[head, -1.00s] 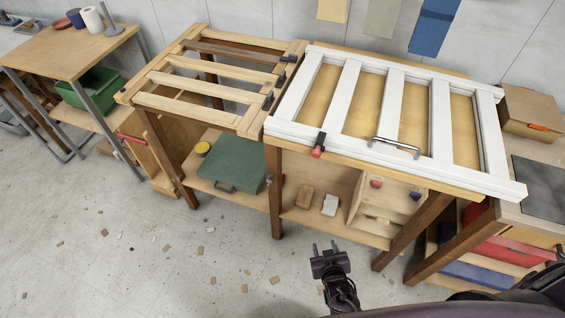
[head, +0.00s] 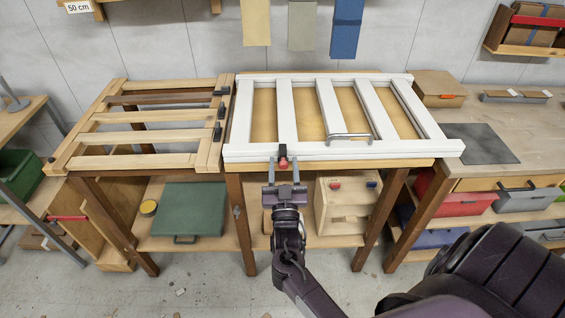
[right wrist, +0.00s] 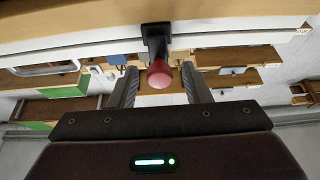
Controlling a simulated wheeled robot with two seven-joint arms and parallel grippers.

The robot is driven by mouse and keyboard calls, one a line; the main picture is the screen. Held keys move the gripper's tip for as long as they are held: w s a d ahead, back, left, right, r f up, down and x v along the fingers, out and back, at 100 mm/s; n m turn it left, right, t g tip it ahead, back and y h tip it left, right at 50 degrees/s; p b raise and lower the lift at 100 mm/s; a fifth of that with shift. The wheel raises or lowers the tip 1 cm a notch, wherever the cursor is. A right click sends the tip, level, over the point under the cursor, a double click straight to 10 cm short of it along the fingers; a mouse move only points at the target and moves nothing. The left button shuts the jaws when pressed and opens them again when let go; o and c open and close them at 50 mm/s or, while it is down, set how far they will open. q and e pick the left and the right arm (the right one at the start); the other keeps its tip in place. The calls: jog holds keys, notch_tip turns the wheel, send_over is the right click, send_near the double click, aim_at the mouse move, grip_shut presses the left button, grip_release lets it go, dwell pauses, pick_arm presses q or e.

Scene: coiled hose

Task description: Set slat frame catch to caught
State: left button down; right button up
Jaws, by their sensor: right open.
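The white slat frame (head: 310,84) lies flat on the right-hand wooden bench. Its catch (head: 283,161), black with a red knob, sits at the front edge left of centre. In the right wrist view the red knob (right wrist: 159,75) hangs from a black bracket and shows between my fingers. My right gripper (head: 284,187) is open just in front of the catch, its fingers pointing at the bench edge. In the right wrist view its fingertips (right wrist: 157,80) stand on either side of the knob with gaps. Whether the catch is caught, I cannot tell. My left gripper is not in view.
A metal handle (head: 349,136) lies on the frame's front part. A bare wooden slatted frame (head: 135,161) adjoins on the left, with black hinges between. Below are a green case (head: 188,209) and a wooden box (head: 343,205). A workbench (head: 480,117) stands at the right.

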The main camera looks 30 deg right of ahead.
jog(key=shift+w+d+r, duration=0.1)
jog(key=shift+w+d, duration=0.2)
jog(key=shift+w, duration=0.05)
grip_shut()
jog(key=r+g+y+p, duration=0.1)
jog(key=p, duration=0.3)
jog(key=shift+w+r, duration=0.15)
jog(key=shift+g+p, duration=0.4)
jog(key=shift+p, duration=0.15)
jog(key=shift+w+d+f+y, duration=0.1)
jog(key=shift+f+y, duration=0.1)
jog(key=shift+y, duration=0.1)
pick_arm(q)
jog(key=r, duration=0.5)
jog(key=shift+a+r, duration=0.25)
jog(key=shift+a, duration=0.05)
pick_arm(e)
grip_release()
